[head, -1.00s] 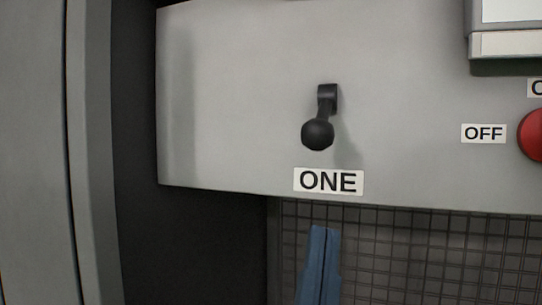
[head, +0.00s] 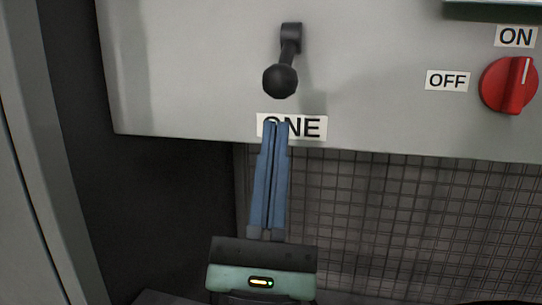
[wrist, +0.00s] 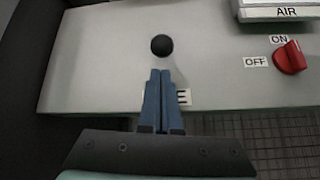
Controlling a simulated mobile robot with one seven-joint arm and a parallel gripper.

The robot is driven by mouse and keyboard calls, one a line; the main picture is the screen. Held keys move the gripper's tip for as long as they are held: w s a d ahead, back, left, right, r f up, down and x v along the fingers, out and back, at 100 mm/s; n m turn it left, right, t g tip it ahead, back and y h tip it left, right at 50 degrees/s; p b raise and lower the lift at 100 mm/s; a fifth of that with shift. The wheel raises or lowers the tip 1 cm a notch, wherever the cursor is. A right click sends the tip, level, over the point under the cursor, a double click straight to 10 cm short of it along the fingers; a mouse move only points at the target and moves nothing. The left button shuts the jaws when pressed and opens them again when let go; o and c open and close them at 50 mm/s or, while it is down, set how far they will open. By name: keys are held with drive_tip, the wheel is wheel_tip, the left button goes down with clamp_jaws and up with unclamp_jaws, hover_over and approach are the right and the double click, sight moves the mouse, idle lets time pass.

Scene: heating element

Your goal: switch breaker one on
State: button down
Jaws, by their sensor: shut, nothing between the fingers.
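The breaker one lever (head: 284,66) is black with a round ball end, and it points down from its mount on the grey panel. Its ball (wrist: 162,45) also shows in the wrist view, just beyond my fingertips. The white label ONE (head: 310,127) sits below the lever and is partly covered by my fingers. My gripper (head: 276,125) has blue fingers pressed together, empty, with tips below the ball. The tips look apart from the ball in the head view. The wrist view shows my gripper (wrist: 160,73) from behind, pointing at the ball.
A red rotary knob (head: 509,85) with ON and OFF labels is on the panel to the right. A label AIR (wrist: 286,12) is above it in the wrist view. A dark mesh (head: 400,220) lies below the panel. A grey cabinet edge (head: 40,180) stands at left.

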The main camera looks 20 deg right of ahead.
sight(284, 69)
drive_tip(key=shift+p+x, duration=0.8)
drive_tip(key=shift+x, duration=1.4)
drive_tip(key=shift+r+p, duration=0.1)
drive_tip(key=shift+p, duration=0.2)
drive_tip(key=shift+g, duration=0.3)
drive_tip(key=shift+s+a+r+p, duration=0.1)
drive_tip(key=shift+s+a+p, duration=0.05)
drive_tip(key=shift+p, duration=0.4)
